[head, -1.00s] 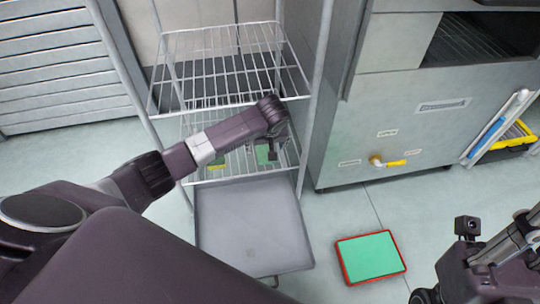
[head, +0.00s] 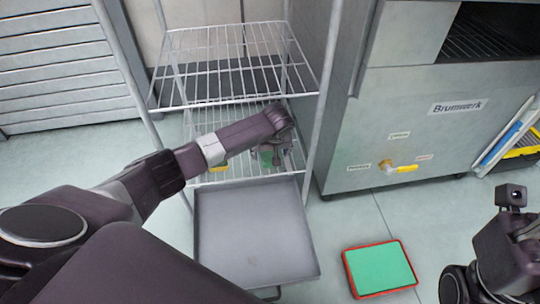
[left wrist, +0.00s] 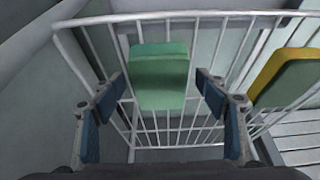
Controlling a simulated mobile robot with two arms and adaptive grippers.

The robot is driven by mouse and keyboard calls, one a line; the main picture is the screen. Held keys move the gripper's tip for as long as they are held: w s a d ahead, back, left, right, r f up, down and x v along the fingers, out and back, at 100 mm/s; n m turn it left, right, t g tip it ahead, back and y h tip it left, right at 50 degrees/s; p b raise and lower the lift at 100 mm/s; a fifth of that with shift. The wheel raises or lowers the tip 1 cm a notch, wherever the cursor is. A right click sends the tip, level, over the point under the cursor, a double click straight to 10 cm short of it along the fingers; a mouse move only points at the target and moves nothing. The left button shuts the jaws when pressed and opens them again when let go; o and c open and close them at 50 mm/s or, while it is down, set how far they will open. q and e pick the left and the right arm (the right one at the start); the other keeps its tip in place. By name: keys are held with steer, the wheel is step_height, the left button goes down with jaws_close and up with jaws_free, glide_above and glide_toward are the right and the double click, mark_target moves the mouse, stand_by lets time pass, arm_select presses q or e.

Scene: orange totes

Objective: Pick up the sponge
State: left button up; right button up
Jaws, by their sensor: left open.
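In the left wrist view a green sponge (left wrist: 160,76) lies on a wire shelf (left wrist: 150,128), ahead of my left gripper (left wrist: 161,85). The gripper is open, with one finger on each side of the sponge in the picture; I see no contact. In the head view my left gripper (head: 282,150) is over the middle shelf of the wire rack, and part of the green sponge (head: 266,159) shows beside it. A second block, yellow and green (left wrist: 290,80), lies to the right in the left wrist view. My right gripper's fingers are not clearly visible.
The rack's upper shelf (head: 232,60) is above my left arm. A grey tray (head: 250,235) is below it. A steel cabinet (head: 400,130) stands right of the rack.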

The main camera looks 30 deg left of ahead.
arm_select(q)
steer(key=shift+c, duration=0.5)
steer(key=c, duration=0.7)
steer(key=shift+c, duration=0.2)
steer(key=shift+r, duration=0.1)
